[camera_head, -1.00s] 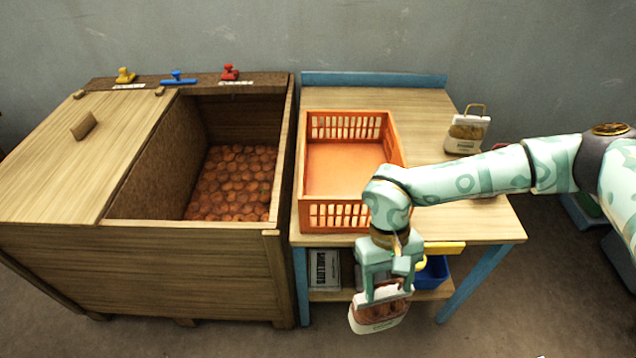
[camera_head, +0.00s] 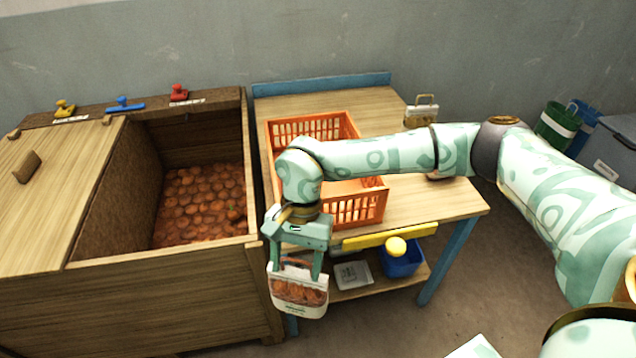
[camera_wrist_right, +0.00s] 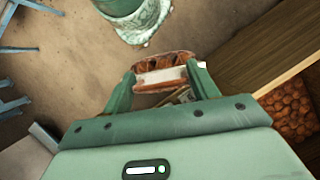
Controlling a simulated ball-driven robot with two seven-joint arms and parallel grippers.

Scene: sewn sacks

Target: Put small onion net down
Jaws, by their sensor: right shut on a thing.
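The small onion net (camera_head: 299,291) is a white-banded sack with reddish-brown onions showing through. My right gripper (camera_head: 294,268) is shut on its top, and the net hangs upright in front of the table's front edge, beside the wooden bin. In the right wrist view the net (camera_wrist_right: 161,74) sits between the fingers of the right gripper (camera_wrist_right: 165,88). My left gripper is not in view.
A wooden bin (camera_head: 150,290) with onions (camera_head: 205,200) is at the left. An orange crate (camera_head: 355,207) stands on the table (camera_head: 440,205), partly behind my right arm. A blue box (camera_head: 402,262) is on the lower shelf. The table's right part looks clear.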

